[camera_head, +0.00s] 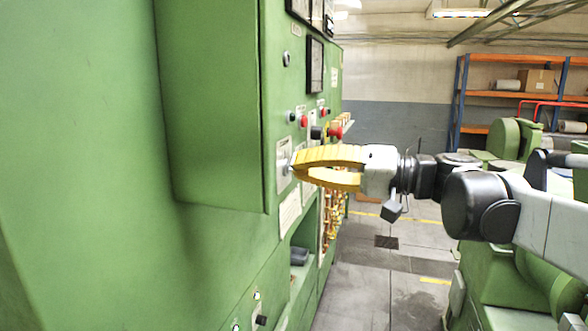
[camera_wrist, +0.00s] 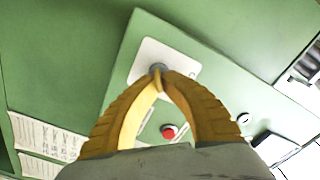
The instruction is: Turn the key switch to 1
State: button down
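The key switch (camera_wrist: 157,67) is a small grey round part on a pale plate (camera_wrist: 180,57) fixed to the green cabinet. In the head view the plate (camera_head: 282,160) is on the cabinet's front face, left of my gripper (camera_head: 294,171). The yellow fingers of my gripper come together at their tips on the switch, and they also show in the wrist view (camera_wrist: 161,77). The tips look shut on the small key part, which they mostly hide. I cannot read the switch's position or its markings.
Red buttons (camera_head: 304,121) and a larger red knob (camera_head: 336,132) sit on the panel beyond the switch. A red button also shows below it in the wrist view (camera_wrist: 169,131). A green cabinet part (camera_head: 210,100) juts out at left.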

jog(key=shift+m, duration=0.6)
jog(key=c, duration=1.6)
grip_release()
jog(key=shift+d, duration=0.1)
jog(key=v, duration=1.1)
jog(key=shift+s+d, duration=0.1)
jog(key=shift+d, duration=0.3)
